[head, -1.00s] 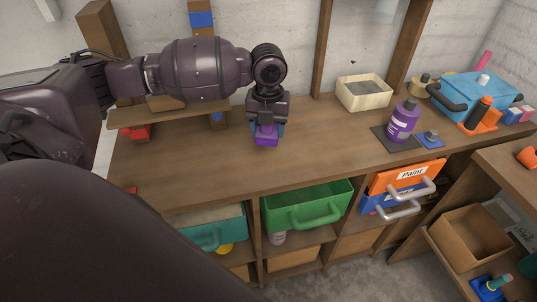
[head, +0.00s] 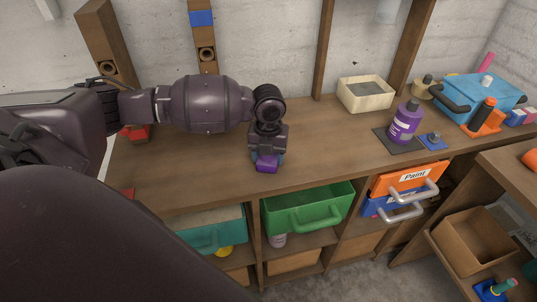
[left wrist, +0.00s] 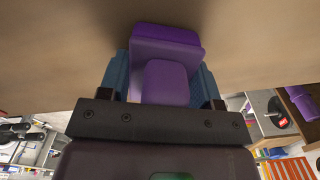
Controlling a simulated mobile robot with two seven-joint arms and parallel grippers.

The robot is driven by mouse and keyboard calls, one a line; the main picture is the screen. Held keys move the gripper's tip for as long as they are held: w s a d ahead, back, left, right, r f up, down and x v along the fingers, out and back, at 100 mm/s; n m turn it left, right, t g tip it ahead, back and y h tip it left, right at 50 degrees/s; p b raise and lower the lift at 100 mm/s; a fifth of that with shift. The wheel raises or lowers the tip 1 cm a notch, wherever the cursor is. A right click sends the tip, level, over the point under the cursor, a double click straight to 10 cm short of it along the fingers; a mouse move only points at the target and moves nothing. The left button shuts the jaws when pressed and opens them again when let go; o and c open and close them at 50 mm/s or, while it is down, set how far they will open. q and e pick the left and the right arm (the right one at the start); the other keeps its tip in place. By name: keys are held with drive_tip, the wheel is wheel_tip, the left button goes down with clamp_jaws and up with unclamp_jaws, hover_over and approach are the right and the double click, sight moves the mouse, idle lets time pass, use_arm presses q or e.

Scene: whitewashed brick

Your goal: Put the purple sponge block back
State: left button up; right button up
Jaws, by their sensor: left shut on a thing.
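The purple sponge block (head: 266,166) is at the fingertips of my left gripper (head: 267,157), above the wooden workbench (head: 200,178) near its front edge. In the left wrist view the purple block (left wrist: 167,50) sits between the two blue fingers, which are shut on it. The bench surface is close behind the block. I cannot tell whether the block touches it. My right gripper is not in view.
A green drawer (head: 310,206) and a teal drawer (head: 212,235) sit open under the bench. A cream box (head: 365,93), a purple bottle (head: 404,122) on a dark mat and a blue toolbox (head: 482,97) stand to the right. The bench middle is clear.

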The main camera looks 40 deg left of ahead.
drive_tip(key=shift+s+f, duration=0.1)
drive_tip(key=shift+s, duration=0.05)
use_arm(q)
drive_tip(key=shift+f, duration=0.1)
drive_tip(key=o, duration=1)
drive_tip(key=shift+o, duration=0.2)
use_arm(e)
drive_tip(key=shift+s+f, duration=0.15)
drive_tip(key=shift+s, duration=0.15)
use_arm(q)
drive_tip(key=shift+r, duration=0.3)
wheel_tip(320, 180, up, 11)
drive_tip(key=shift+f+p, duration=0.15)
drive_tip(key=shift+p, duration=0.45)
drive_tip(key=shift+r, duration=0.5)
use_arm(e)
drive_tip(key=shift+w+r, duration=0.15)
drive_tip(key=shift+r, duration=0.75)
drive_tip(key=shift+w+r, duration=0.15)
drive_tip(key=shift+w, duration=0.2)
